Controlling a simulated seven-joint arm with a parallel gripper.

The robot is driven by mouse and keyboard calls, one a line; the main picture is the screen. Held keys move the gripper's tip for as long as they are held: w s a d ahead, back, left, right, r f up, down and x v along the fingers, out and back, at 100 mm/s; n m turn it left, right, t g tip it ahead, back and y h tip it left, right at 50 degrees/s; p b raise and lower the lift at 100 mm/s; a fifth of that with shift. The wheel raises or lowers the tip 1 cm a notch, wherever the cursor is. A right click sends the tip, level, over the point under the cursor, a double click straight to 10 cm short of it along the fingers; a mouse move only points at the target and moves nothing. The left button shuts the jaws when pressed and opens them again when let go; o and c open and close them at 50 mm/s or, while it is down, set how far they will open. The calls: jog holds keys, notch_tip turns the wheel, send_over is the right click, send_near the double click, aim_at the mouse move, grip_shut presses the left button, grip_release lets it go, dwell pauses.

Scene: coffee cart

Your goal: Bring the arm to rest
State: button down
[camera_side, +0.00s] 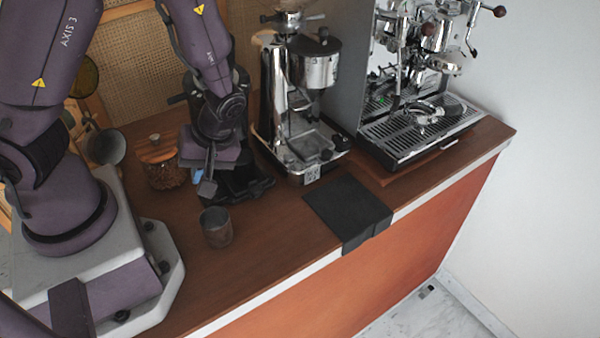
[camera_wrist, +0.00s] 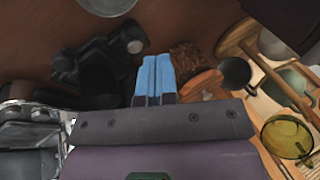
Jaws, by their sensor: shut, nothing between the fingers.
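My gripper (camera_side: 207,187) hangs above the counter, pointing down, between the lidded jar and the black grinder. In the wrist view my gripper (camera_wrist: 156,60) shows two blue fingers side by side, shut with nothing between them. The purple arm reaches over from its base at the left of the side view and bends down to the gripper. A grey cup (camera_side: 216,228) stands on the counter in front of the gripper and apart from it.
A jar with a wooden lid (camera_side: 158,160) is left of the gripper. A black grinder (camera_side: 245,183) stands close behind it. A chrome grinder (camera_side: 306,150), an espresso machine (camera_side: 420,130) and a black mat (camera_side: 345,205) lie to the right. The wooden counter (camera_side: 270,240) is clear near the front.

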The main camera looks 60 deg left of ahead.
jog(key=w+d+r+m+t+h, duration=0.1)
jog(key=d+r+m+t+h, duration=0.15)
jog(key=r+m, duration=0.35)
jog(key=d+r+m+t+h, duration=0.1)
jog(key=d+r+m, duration=0.3)
jog(key=r+m, duration=0.2)
notch_tip(320, 180, up, 13)
jog(key=s+a+m+t, duration=0.1)
jog(key=s+m+t, duration=0.1)
jog(key=t, duration=0.4)
jog(key=shift+a+m, duration=0.35)
jog(key=shift+m, duration=0.15)
dwell(0.4)
